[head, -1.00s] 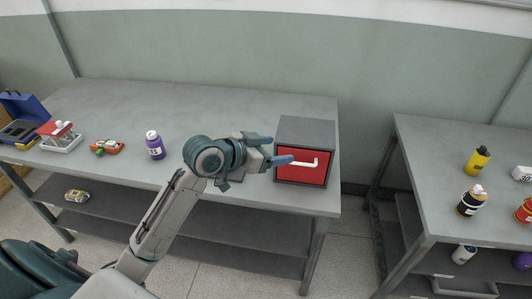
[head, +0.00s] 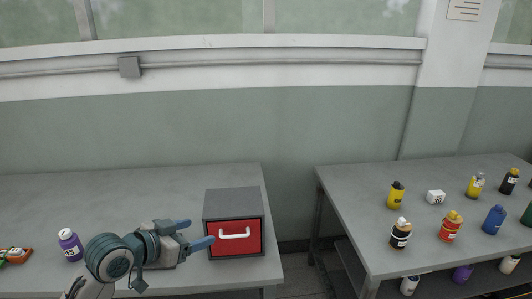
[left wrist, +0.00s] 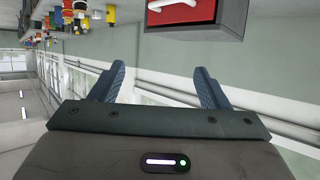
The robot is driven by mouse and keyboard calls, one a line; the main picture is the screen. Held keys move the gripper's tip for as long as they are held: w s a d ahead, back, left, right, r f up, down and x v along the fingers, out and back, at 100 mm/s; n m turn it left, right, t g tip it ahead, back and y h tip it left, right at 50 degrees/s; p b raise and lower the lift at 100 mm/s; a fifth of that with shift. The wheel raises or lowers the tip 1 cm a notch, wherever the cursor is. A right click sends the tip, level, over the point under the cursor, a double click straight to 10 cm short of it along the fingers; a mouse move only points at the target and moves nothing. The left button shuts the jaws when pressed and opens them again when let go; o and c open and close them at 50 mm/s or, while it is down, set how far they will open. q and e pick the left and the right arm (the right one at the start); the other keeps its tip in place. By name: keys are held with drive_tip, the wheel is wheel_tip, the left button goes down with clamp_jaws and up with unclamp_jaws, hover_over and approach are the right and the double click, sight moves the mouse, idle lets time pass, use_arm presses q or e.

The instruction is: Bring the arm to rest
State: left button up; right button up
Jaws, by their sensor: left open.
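My left gripper (head: 196,234) is open and empty in the head view, just left of a grey box with a red drawer front (head: 222,240) on the left table. A white handle (head: 234,236) is on the drawer front, and the drawer looks shut. In the left wrist view the two blue fingers of my left gripper (left wrist: 160,88) are spread with nothing between them. The red drawer front (left wrist: 180,12) shows at the top of that view, apart from the fingers. My right gripper is not in view.
A purple bottle (head: 70,246) stands left of my left arm on the left table (head: 120,195). The right table (head: 350,185) holds several bottles and a small white box (head: 436,197). A gap of floor separates the tables.

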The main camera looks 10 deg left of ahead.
use_arm(q)
drive_tip(key=s+f+n+g+y, duration=0.2)
drive_tip(key=s+f+g+y, duration=0.1)
drive_tip(key=s+f, duration=0.9)
drive_tip(key=s+a+f+n+g+y, duration=0.1)
drive_tip(key=s+f+n+g+y, duration=0.15)
drive_tip(key=s+f, duration=0.45)
drive_tip(key=s+a+f+n+g+y, duration=0.1)
drive_tip(key=s+f+g+y, duration=0.15)
drive_tip(key=s+f, duration=0.45)
wheel_tip(320, 180, down, 28)
drive_tip(key=s+a+g, duration=0.2)
drive_tip(key=s+a+f, duration=0.1)
drive_tip(key=s+f, duration=1.7)
drive_tip(key=f, duration=0.1)
drive_tip(key=shift+s+a+g+h, duration=0.25)
drive_tip(key=shift+s+g+h, duration=0.05)
drive_tip(key=shift+s, duration=0.1)
